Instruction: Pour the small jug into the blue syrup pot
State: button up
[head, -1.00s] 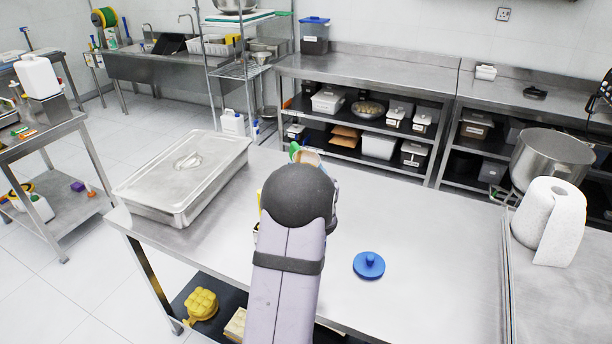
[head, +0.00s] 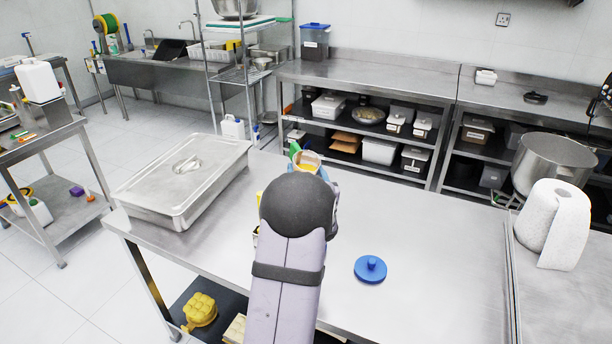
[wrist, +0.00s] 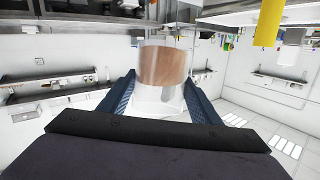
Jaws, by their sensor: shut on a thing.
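My gripper (wrist: 160,88) has its two blue fingers shut on the sides of the small jug (wrist: 165,64), a clear vessel with brown contents. The wrist view looks upside down, with the ceiling lights low in the picture. In the head view the jug (head: 308,158) shows only partly, its brownish top just beyond my dark wrist. My wrist and forearm hide the gripper's fingers for the most part. I cannot make out the blue syrup pot; it may be hidden behind my arm. A blue round lid with a knob (head: 370,268) lies on the table, right of my arm.
A lidded steel pan (head: 185,180) sits on the steel table (head: 440,235) at the left. A paper roll (head: 550,225) and a mixing bowl (head: 553,157) are at the right. Partly hidden yellow and green things show beside my wrist. The table's right half is mostly clear.

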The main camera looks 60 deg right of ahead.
jog(key=shift+h+b, duration=0.4)
jog(key=shift+b, duration=0.6)
jog(key=shift+d+r, duration=0.1)
jog(key=shift+r, duration=0.05)
jog(key=shift+w+f+m+t+h+b, duration=0.1)
jog(key=shift+f+m+t+h+b, duration=0.2)
jog(key=shift+b, duration=1)
jog(key=shift+r+b, duration=0.1)
jog(key=shift+b, duration=0.65)
jog(key=shift+r+t+h, duration=0.15)
jog(key=shift+t+h, duration=0.15)
jog(key=shift+f+m+b, duration=0.2)
jog(key=shift+m+b, duration=0.1)
jog(key=shift+b, duration=1.3)
jog(key=shift+w+h+b, duration=0.1)
jog(key=shift+h+b, duration=0.5)
jog(key=shift+b, duration=0.15)
jog(key=shift+r, duration=0.2)
jog(key=shift+f+t+b, duration=0.25)
jog(key=shift+t+b, duration=0.05)
jog(key=shift+b, duration=1)
